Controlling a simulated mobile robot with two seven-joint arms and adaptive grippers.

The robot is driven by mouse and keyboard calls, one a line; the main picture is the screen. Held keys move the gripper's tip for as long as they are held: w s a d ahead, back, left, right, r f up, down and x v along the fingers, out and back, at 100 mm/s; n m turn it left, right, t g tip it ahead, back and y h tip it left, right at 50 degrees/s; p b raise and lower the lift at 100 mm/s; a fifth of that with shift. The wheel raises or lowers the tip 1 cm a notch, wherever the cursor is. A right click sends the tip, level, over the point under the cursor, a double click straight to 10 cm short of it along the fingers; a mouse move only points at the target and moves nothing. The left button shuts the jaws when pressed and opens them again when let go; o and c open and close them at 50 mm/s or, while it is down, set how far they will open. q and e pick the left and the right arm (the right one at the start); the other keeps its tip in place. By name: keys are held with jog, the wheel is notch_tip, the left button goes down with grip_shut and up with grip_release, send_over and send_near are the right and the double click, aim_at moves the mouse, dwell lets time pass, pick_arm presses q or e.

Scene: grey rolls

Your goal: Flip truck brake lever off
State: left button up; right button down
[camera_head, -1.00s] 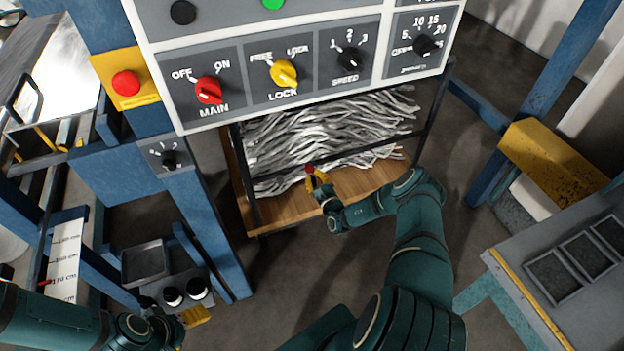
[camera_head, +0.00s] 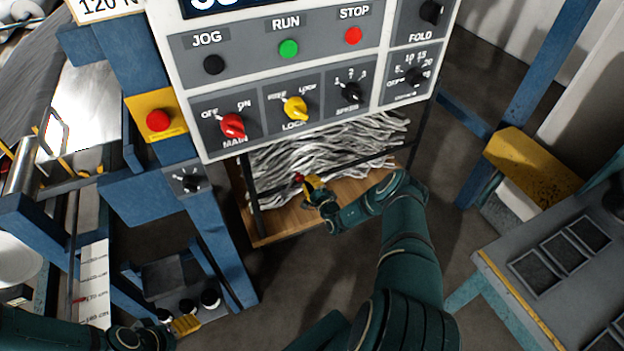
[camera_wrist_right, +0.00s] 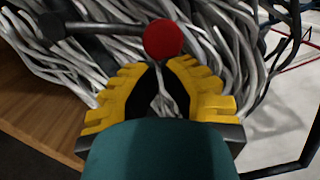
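The brake lever is a dark rod (camera_wrist_right: 95,29) with a red ball knob (camera_wrist_right: 164,39) in the right wrist view. The knob is a small red dot (camera_head: 299,177) in the head view, at the front of the truck (camera_head: 283,226), which has a wooden deck and dark frame. My right gripper (camera_wrist_right: 160,66) has its yellow fingers partly apart, with a narrow empty gap between them. The knob lies just beyond the fingertips; I cannot tell whether they touch. The right gripper also shows in the head view (camera_head: 311,184). My left gripper (camera_head: 186,323) is low at the left, mostly hidden.
Grey strands (camera_head: 330,150) fill the truck behind the lever. A control panel (camera_head: 300,75) with knobs and buttons hangs above. A blue post (camera_head: 222,235) stands left of the truck. A grey bench (camera_head: 540,285) is at the right. Bare floor lies in front of the truck.

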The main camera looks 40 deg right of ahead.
aim_at(300, 178)
jog(key=a+r+n+p, duration=0.2)
jog(key=n+p, duration=0.1)
jog(key=shift+w+a+r+p, duration=0.3)
jog(key=shift+w+a, duration=0.05)
jog(key=shift+a, duration=0.05)
pick_arm(q)
notch_tip(300, 178, up, 7)
jog(key=p, duration=0.1)
jog(key=shift+w+a+p, duration=0.15)
jog(key=shift+w+p, duration=0.15)
jog(key=shift+p, duration=0.1)
pick_arm(e)
jog(key=shift+w+a+r, duration=0.15)
jog(key=shift+a+r, duration=0.05)
jog(key=shift+a, duration=0.4)
jog(key=shift+w+a+r, duration=0.1)
jog(key=shift+a+r, duration=0.05)
jog(key=shift+a, duration=0.4)
